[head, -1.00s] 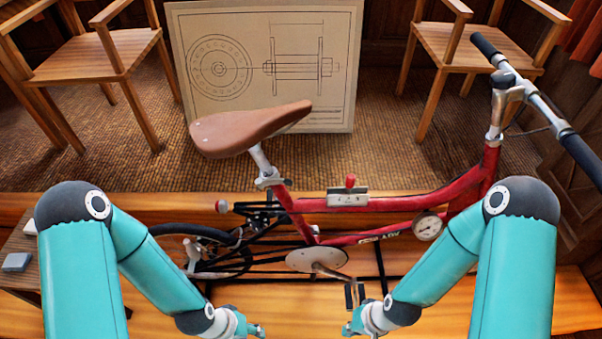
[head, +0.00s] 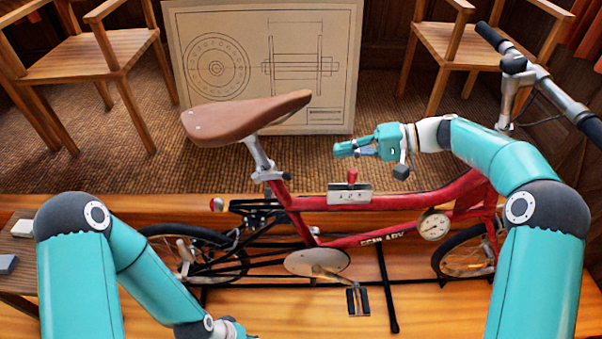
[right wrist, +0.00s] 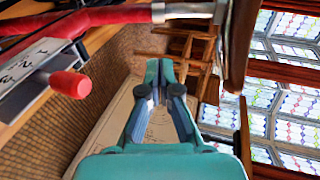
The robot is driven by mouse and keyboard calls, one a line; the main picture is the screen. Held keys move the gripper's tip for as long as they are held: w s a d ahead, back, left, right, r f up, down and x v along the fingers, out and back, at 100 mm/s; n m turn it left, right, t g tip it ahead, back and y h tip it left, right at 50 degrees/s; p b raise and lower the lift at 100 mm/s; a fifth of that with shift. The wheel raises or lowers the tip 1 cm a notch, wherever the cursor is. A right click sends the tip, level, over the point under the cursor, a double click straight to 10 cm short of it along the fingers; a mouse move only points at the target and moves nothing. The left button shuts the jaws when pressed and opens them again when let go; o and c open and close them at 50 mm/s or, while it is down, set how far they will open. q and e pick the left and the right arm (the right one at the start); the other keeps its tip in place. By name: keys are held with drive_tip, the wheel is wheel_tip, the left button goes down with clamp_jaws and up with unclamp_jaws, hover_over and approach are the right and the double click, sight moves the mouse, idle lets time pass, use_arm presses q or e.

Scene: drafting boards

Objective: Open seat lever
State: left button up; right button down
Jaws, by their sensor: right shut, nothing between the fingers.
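The red bicycle's brown saddle (head: 245,117) sits on a silver seat post (head: 258,152). The silver seat clamp (head: 268,177) is at the post's foot; I cannot make out which way its lever points. In the right wrist view the silver clamp and post (right wrist: 190,11) run along the top edge, beside the brown saddle (right wrist: 241,40). My right gripper (head: 338,150) is shut and empty, above the top tube and to the right of the seat post, apart from it. It also shows shut in the wrist view (right wrist: 160,70). My left gripper (head: 246,334) is partly cut off at the bottom edge.
A box with a red knob (head: 350,193) stands on the red top tube, below my right gripper. A round dial (head: 434,227) is mounted on the frame. A drawing board (head: 346,70) and wooden chairs (head: 84,56) stand behind the bicycle.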

sight(272, 177)
drive_tip(key=shift+r, duration=0.15)
drive_tip(key=shift+a, duration=0.1)
drive_tip(key=s+a+f+p, duration=0.1)
drive_tip(key=a, duration=0.4)
drive_tip(key=s+a+f+p, duration=0.1)
drive_tip(key=a+f, duration=0.1)
drive_tip(key=a, duration=0.3)
drive_tip(key=shift+s+a+f+p, duration=0.25)
drive_tip(key=shift+f+p, duration=0.05)
